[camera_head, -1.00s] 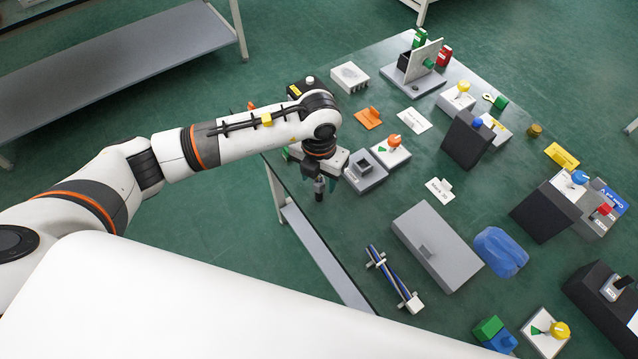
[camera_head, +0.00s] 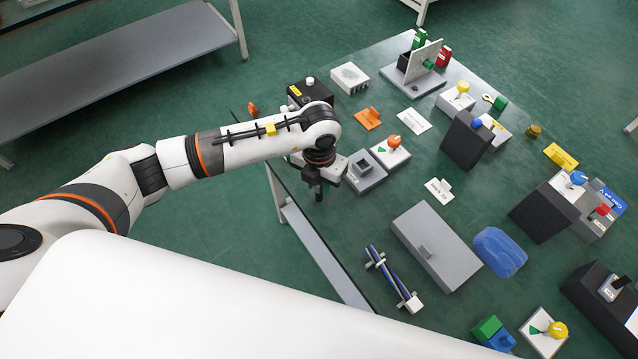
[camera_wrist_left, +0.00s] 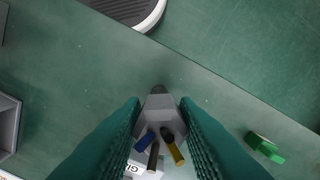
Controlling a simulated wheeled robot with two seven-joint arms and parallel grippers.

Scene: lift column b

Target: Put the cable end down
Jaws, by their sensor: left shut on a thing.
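My left gripper (camera_head: 318,186) points down near the table's left edge, beside a small grey open box. In the left wrist view its two teal fingers (camera_wrist_left: 161,128) are shut on the cable end (camera_wrist_left: 159,106). The cable end is a grey connector piece with a dark tip and blue, black and yellow wire stubs. The green table top (camera_wrist_left: 85,85) lies beneath it. I cannot tell whether the cable end touches the table. In the head view the arm and wrist largely hide the cable end. My right gripper is in neither view.
The grey open box (camera_head: 366,183) and an orange-knob block (camera_head: 392,151) stand just right of the gripper. A black box (camera_head: 313,92) stands behind the wrist. A blue cable bundle (camera_head: 390,275) and long grey box (camera_head: 437,245) lie nearer. Bare table lies between.

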